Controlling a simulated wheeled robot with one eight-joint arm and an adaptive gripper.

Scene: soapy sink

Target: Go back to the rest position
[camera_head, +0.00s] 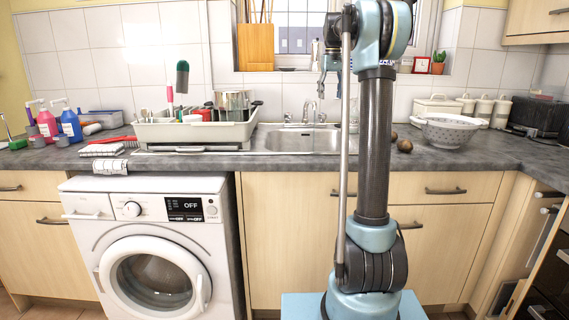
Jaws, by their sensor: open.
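My arm stands upright in the right middle of the head view, its light-blue base low in front of the cabinets. Its upper joint reaches the top edge of the picture. My gripper (322,88) hangs to the left of that joint, small and partly hidden by the arm, with the faucet and window behind it. It is open, and I see nothing held in it.
The sink (303,141) lies behind the arm, with a dish rack (180,132) to its left. A white bowl (447,130) and brown round objects (405,146) are at right. Soap bottles (70,126) stand far left. A washing machine (95,240) fills the lower left.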

